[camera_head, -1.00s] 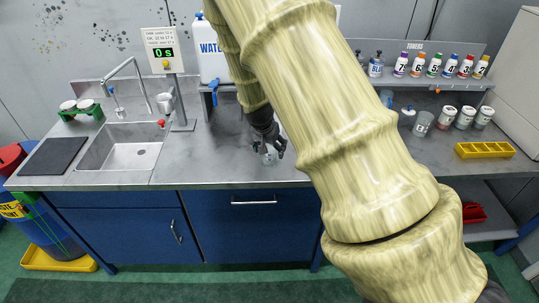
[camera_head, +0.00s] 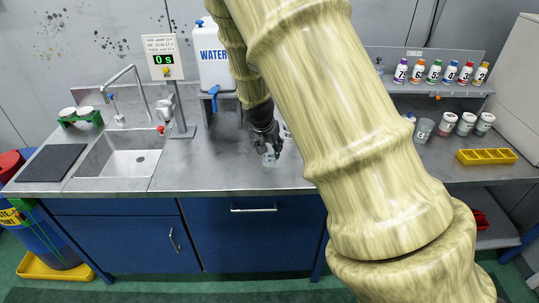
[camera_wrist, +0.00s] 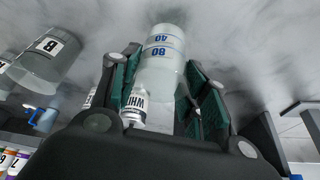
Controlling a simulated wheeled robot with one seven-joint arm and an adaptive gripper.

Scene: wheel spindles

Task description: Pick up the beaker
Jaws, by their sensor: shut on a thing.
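The beaker (camera_wrist: 163,62) is clear, with blue markings 40 and 80, and sits between the green-padded fingers in the wrist view. My gripper (camera_wrist: 160,92) is shut on its sides. In the head view my gripper (camera_head: 267,148) points down over the counter, left of my large arm link. The beaker also shows there, small and pale, at the fingertips (camera_head: 268,158). I cannot tell for sure whether its base is clear of the counter. A small white bottle (camera_wrist: 134,108), its label partly visible, shows beside the beaker in the wrist view.
A clear vessel marked B (camera_wrist: 40,68) is at the left of the wrist view. The sink (camera_head: 131,160), timer post (camera_head: 163,58) and water tank (camera_head: 212,60) stand left of my gripper. Toner bottles (camera_head: 433,72), cups (camera_head: 465,123) and a yellow tray (camera_head: 486,157) are at the right.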

